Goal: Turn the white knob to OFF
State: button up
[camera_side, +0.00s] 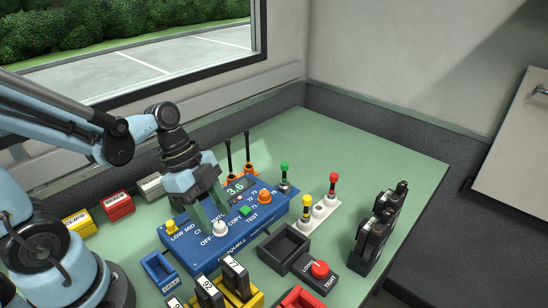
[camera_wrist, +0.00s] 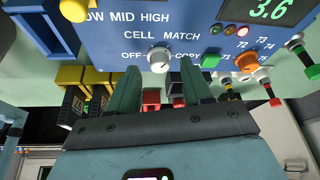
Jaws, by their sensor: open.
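The white knob (camera_side: 220,228) stands on the front part of the blue panel (camera_side: 258,221), between the printed words OFF and COPY. In the wrist view the white knob (camera_wrist: 159,58) lies under the words CELL MATCH. Where its pointer aims is too small to tell. My gripper (camera_side: 208,212) is over the panel, fingers pointing down, close to the knob. In the wrist view my gripper (camera_wrist: 159,78) is open, one finger on either side of the knob's line, with a gap on both sides. The knob appears untouched; exact finger depth is unclear.
The panel also carries a yellow button (camera_side: 171,227), a green button (camera_side: 246,210), an orange knob (camera_side: 264,196) and a display (camera_side: 236,189). A grey tray (camera_side: 284,247), a red-knobbed box (camera_side: 319,269) and black handsets (camera_side: 374,233) stand right. Yellow and red boxes (camera_side: 118,206) stand left.

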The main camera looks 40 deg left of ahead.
jog(key=shift+d+f, duration=0.2)
jog(key=shift+f, duration=0.4)
jog(key=shift+c, duration=0.3)
grip_shut()
